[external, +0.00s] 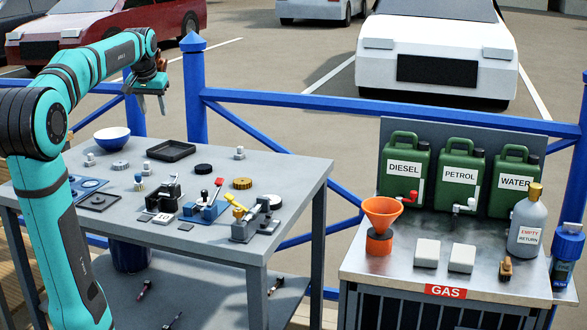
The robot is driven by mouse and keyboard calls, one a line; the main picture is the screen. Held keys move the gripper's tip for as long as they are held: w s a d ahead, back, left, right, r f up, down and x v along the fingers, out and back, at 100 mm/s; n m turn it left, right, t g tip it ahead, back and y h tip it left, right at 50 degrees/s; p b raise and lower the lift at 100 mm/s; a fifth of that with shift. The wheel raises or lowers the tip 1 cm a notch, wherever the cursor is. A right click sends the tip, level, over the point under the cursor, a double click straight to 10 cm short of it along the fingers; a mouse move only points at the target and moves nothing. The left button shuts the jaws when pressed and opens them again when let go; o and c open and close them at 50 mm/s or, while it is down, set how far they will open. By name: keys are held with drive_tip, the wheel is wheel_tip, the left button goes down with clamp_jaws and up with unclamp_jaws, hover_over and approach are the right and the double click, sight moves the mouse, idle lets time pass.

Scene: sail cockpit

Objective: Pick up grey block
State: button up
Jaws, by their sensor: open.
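My gripper (151,104) is open and empty, pointing down high above the back of the left grey table (293,172). Several things could be the grey block, and I cannot tell which one is meant. Two light grey blocks, one on the left (427,252) and one on the right (462,258), lie side by side on the metal top of the right bench (390,270). My gripper is far from the light blocks and touches nothing.
The left table holds a blue and white bowl (112,138), a black tray (171,151), lever devices (205,208) and small parts. The right bench holds green canisters (405,170), an orange funnel (382,212) and a grey bottle (527,222). A blue railing (400,115) runs behind.

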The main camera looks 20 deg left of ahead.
drive_tip(key=w+a+f+g+h, duration=0.1)
drive_tip(key=w+a+f+g, duration=0.25)
drive_tip(key=w+a, duration=0.2)
hover_over(143, 163)
drive_tip(key=shift+n+g, duration=0.3)
drive_tip(key=shift+g, duration=0.05)
drive_tip(key=f, duration=1.1)
drive_tip(key=shift+w+d+f, duration=0.2)
drive_tip(key=shift+w, duration=0.05)
drive_tip(key=shift+s+a+f, duration=0.15)
drive_tip(key=shift+f, duration=1.2)
drive_tip(key=shift+s+a+f, duration=0.1)
drive_tip(key=shift+f, duration=1.25)
clamp_jaws()
